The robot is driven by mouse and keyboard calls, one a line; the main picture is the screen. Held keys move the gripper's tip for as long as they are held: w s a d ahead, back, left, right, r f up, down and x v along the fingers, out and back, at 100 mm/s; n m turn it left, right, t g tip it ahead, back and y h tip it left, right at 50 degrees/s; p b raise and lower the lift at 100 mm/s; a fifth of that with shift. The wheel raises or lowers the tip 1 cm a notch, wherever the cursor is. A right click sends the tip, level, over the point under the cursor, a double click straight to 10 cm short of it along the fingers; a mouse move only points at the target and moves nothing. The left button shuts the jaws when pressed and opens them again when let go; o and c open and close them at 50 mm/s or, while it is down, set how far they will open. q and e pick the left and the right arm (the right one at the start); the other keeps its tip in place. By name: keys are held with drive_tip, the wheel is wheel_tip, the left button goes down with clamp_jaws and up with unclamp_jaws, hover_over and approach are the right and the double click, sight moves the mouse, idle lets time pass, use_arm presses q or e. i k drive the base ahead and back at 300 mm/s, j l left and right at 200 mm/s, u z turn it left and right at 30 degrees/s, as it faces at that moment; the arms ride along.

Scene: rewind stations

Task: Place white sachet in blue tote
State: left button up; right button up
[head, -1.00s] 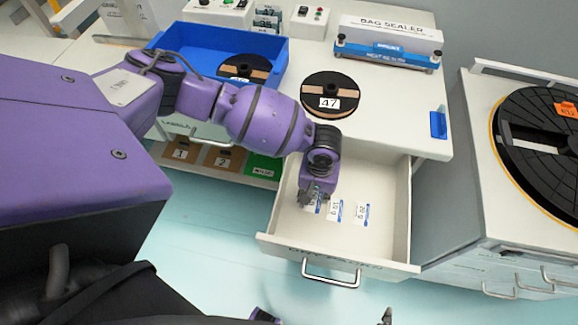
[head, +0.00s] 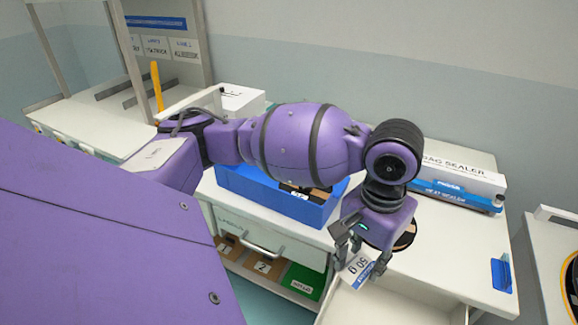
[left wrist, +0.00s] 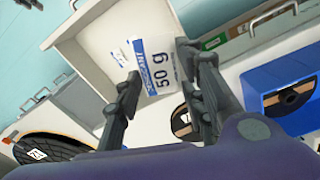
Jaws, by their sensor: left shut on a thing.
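My left gripper (head: 360,264) is shut on a white sachet (head: 357,271) with a blue band and "50 g" print, held above the open drawer (head: 385,308). In the left wrist view the sachet (left wrist: 158,68) is between the two fingertips, its "DESICCANT" label showing. The blue tote (head: 268,196) stands on the bench, left of the gripper and partly hidden behind my left arm. A dark reel (head: 305,191) lies in it. The tote also shows at the right of the left wrist view (left wrist: 300,118). My right gripper is out of view.
A bag sealer (head: 455,195) stands at the back right of the bench. A black reel (head: 404,238) lies behind my gripper, mostly hidden. Another small sachet (left wrist: 118,57) remains in the drawer.

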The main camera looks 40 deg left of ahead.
sight(258, 175)
drive_tip(key=j+z, duration=0.15)
drive_tip(key=z, duration=0.3)
drive_tip(key=k+j+z, duration=0.1)
drive_tip(key=z, duration=0.3)
drive_tip(key=j+z, duration=0.1)
drive_tip(key=z, duration=0.35)
drive_tip(key=k+z, duration=0.15)
drive_tip(key=z, duration=0.25)
drive_tip(key=k+j+z, duration=0.1)
drive_tip(key=z, duration=0.35)
drive_tip(key=k+z, duration=0.1)
drive_tip(key=z, duration=0.3)
drive_tip(key=k+j+z, duration=0.1)
drive_tip(key=z, duration=0.25)
drive_tip(key=k+z, duration=0.5)
drive_tip(key=z, duration=0.25)
drive_tip(key=k+j+u, duration=0.1)
drive_tip(key=k, duration=0.2)
drive_tip(key=k+j+u, duration=0.15)
drive_tip(key=u, duration=0.5)
drive_tip(key=j+u, duration=0.15)
drive_tip(key=u, duration=0.35)
drive_tip(key=k+j+u, duration=0.1)
drive_tip(key=u, duration=0.4)
drive_tip(key=j+u, duration=0.1)
drive_tip(key=u, duration=0.4)
drive_tip(key=j+u, duration=0.1)
drive_tip(key=u, duration=0.85)
drive_tip(key=i+j+u, duration=0.1)
drive_tip(key=u, duration=0.4)
